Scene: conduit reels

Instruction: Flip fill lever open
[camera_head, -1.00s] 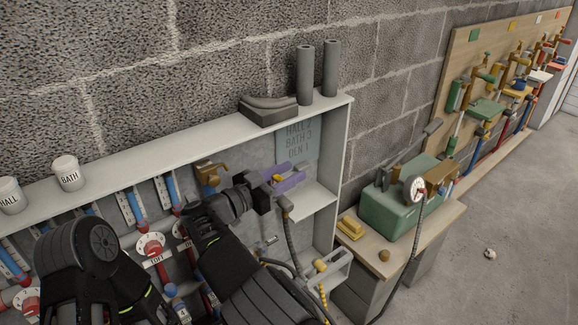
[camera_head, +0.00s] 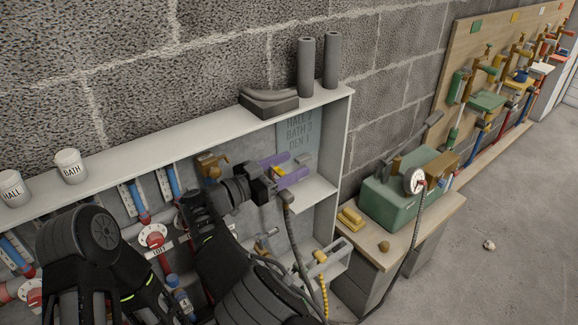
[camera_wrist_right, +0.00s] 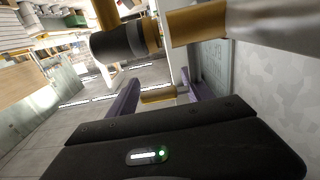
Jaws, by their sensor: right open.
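My right gripper (camera_head: 284,169) reaches into the shelf unit from the left, its two purple fingers apart and pointing right. In the right wrist view, the fingers (camera_wrist_right: 161,98) stand either side of a short brass cylinder (camera_wrist_right: 158,95); I cannot tell whether it lies between them or beyond. Closer in that view, a brass fitting with a dark cylindrical part (camera_wrist_right: 120,42) and a thick brass tube (camera_wrist_right: 196,26) cross the top. I cannot tell which piece is the fill lever. A brass valve (camera_head: 209,164) sits on the back panel, left of the gripper. My left gripper does not show.
The shelf unit (camera_head: 180,137) carries white HALL (camera_head: 12,186) and BATH (camera_head: 71,166) cups and upright grey tubes (camera_head: 306,66). A bench with a green box (camera_head: 400,195) and gauge (camera_head: 415,181) stands right. A hose hangs beside the gripper.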

